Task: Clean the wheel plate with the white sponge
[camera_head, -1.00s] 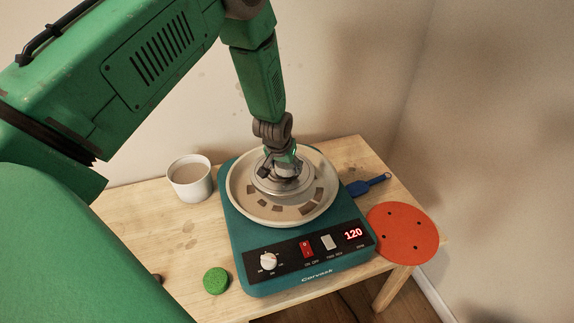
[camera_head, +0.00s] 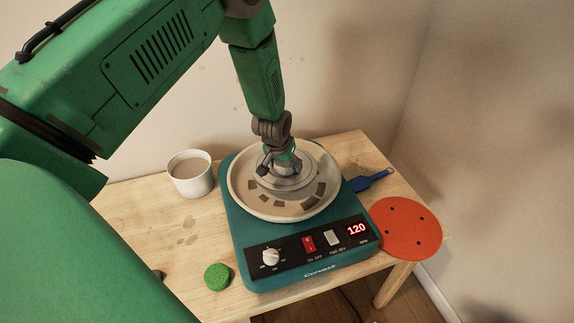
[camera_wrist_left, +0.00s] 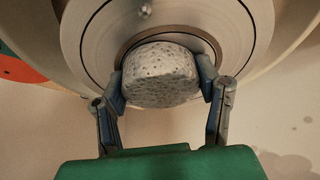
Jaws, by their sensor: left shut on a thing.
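The pottery wheel (camera_head: 240,215) is a teal box with a pale round pan (camera_head: 240,192) on top. The grey metal wheel plate (camera_head: 304,182) sits in the middle of the pan and also shows with rings in the wrist view (camera_wrist_left: 90,35). My left gripper (camera_head: 280,163) points down over the plate. In the wrist view my left gripper (camera_wrist_left: 165,92) is shut on a pale grey-white, pitted sponge (camera_wrist_left: 160,75), its fingers on either side. The sponge is over the plate; I cannot tell whether it touches. My right gripper is out of view.
Brown patches (camera_head: 311,203) lie around the pan's front. A white cup (camera_head: 191,180) stands left. A green round sponge (camera_head: 217,277) lies at front left. A blue-handled tool (camera_head: 370,180) and an orange disc with holes (camera_head: 407,228) lie right. The display reads 120.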

